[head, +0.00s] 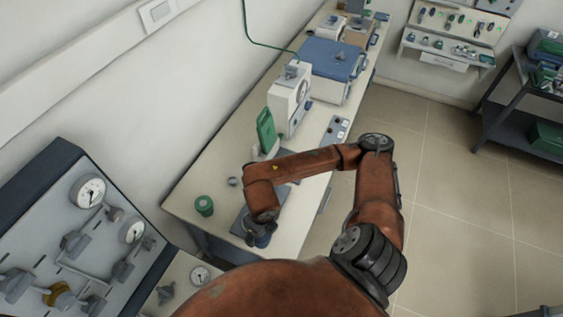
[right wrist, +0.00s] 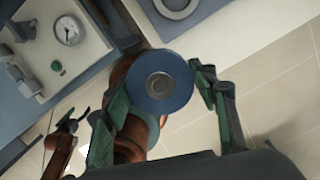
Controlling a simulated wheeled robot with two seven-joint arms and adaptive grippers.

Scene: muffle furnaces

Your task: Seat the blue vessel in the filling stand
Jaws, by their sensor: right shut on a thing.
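The blue vessel (right wrist: 150,98) fills the middle of the right wrist view, with a round grey centre on its face. My right gripper (right wrist: 160,98) is shut on it, with green finger pads on either side. In the head view my right gripper (head: 260,232) is over the near end of the bench, and the vessel (head: 263,241) shows as a small blue piece below it. A blue-grey plate with a ring (right wrist: 178,6), perhaps the filling stand, shows at the top of the right wrist view, apart from the vessel. My left gripper (right wrist: 72,124) is small at left there; its opening is unclear.
A green round container (head: 204,206) stands on the bench (head: 185,190) left of my right gripper. A green upright piece (head: 266,130), a white device with a dial (head: 288,98) and a blue box (head: 330,62) stand farther back. A gauge panel (head: 75,235) is at left.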

